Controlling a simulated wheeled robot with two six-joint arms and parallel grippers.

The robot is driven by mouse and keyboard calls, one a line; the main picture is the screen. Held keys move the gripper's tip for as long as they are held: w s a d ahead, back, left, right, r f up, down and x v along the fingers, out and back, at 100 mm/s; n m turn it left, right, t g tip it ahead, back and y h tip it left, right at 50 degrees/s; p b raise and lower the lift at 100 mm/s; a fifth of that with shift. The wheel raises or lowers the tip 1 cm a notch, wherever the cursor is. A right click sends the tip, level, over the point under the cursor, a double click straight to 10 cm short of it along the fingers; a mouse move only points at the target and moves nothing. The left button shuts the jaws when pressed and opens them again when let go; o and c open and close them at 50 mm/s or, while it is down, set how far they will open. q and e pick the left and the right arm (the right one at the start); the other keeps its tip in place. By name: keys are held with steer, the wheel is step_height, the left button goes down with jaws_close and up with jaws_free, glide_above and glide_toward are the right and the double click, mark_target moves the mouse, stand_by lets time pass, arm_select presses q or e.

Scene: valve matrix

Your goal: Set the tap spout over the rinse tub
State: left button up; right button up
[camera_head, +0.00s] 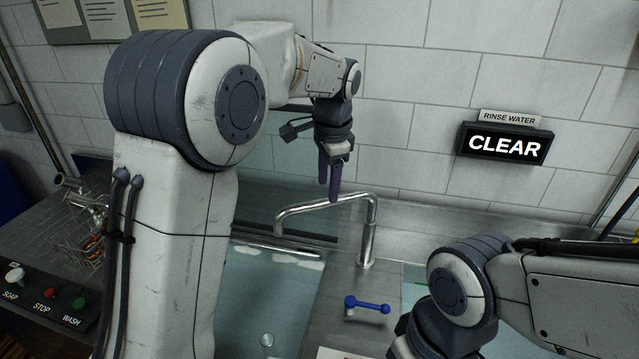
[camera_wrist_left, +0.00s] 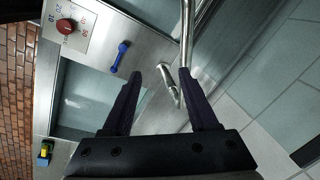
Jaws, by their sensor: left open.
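The chrome tap (camera_head: 367,235) rises from the steel deck between two tubs. Its spout (camera_head: 318,202) reaches left, and the outlet end points down over the left tub with suds (camera_head: 265,290). The other tub (camera_head: 412,281), on the right under the RINSE WATER sign, is mostly hidden by my right arm. My left gripper (camera_head: 331,195) points down with its fingertips close to the spout. In the left wrist view my left gripper (camera_wrist_left: 160,70) is open and the spout pipe (camera_wrist_left: 186,35) passes by one fingertip. I cannot tell whether they touch. My right gripper is not visible.
A blue lever (camera_head: 367,305) sits on the deck in front of the tap. The lit sign (camera_head: 504,146) reads CLEAR. A control panel (camera_head: 45,290) and a wire rack (camera_head: 80,235) are at left. A dial with a red knob (camera_wrist_left: 65,26) shows in the left wrist view.

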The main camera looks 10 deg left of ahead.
mark_target(315, 202)
arm_select(q)
steer(key=w+a, duration=0.3)
steer(key=f+p, duration=0.1)
steer(key=f, duration=0.2)
steer(key=w+a+f+p, duration=0.1)
steer(key=f, duration=0.2)
steer(key=w+f+p, duration=0.1)
steer(key=f, duration=0.2)
steer(key=shift+a, duration=0.15)
jaws_close()
steer(key=shift+r, duration=0.1)
stand_by(1.1)
